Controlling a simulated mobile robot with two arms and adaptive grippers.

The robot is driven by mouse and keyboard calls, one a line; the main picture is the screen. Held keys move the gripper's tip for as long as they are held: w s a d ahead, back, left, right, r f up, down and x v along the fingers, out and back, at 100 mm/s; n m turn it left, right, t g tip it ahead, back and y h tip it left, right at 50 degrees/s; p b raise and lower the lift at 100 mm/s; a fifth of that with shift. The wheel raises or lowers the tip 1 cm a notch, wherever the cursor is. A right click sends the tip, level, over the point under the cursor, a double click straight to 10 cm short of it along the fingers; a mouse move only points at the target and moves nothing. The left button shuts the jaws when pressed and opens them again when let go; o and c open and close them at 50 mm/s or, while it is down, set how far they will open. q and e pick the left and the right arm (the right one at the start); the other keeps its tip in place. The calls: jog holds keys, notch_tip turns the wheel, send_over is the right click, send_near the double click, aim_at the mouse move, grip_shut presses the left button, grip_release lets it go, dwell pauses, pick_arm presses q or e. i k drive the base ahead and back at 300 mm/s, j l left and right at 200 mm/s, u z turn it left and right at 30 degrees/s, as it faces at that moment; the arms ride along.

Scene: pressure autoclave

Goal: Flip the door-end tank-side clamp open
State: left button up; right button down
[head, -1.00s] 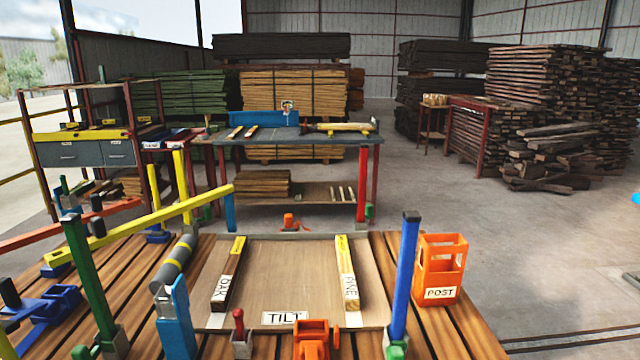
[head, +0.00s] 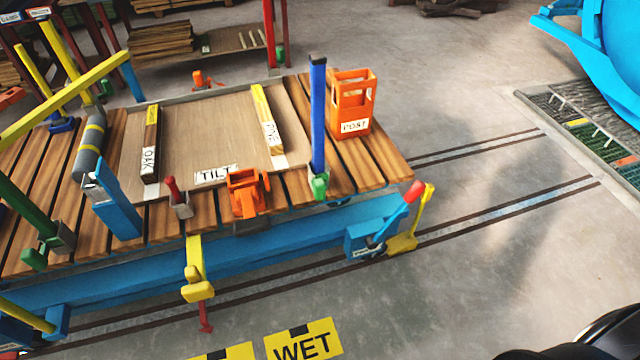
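Several clamps sit on the blue cart (head: 290,240) with its wooden slat deck. On the near deck edge are a red-handled clamp (head: 178,198) and an orange clamp (head: 246,194). A green clamp (head: 319,186) is at the foot of a blue post. A yellow clamp (head: 196,275) hangs on the near side. At the right end are a blue clamp with a red handle (head: 397,212) and a yellow clamp (head: 412,232). I cannot tell which is the door-end tank-side clamp. Neither gripper's fingers show.
An orange POST crate (head: 351,104) stands on the deck, right of the blue post (head: 317,115). A big blue tank part (head: 600,50) is at the upper right, beside floor grating (head: 585,130). Rails cross the floor. A WET sign (head: 303,342) is at the bottom.

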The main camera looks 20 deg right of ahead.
aim_at(319, 185)
jog(key=i+l, duration=0.2)
jog(key=l, duration=0.2)
jog(key=i+l, duration=0.25)
jog(key=l, duration=0.15)
jog(key=i+l, duration=0.2)
jog(key=l, duration=0.2)
jog(key=i+l, duration=0.2)
jog(key=l, duration=0.25)
jog(key=i+l, duration=0.25)
jog(key=l, duration=0.15)
jog(key=i+l, duration=0.2)
jog(key=l, duration=0.2)
jog(key=u, duration=2.35)
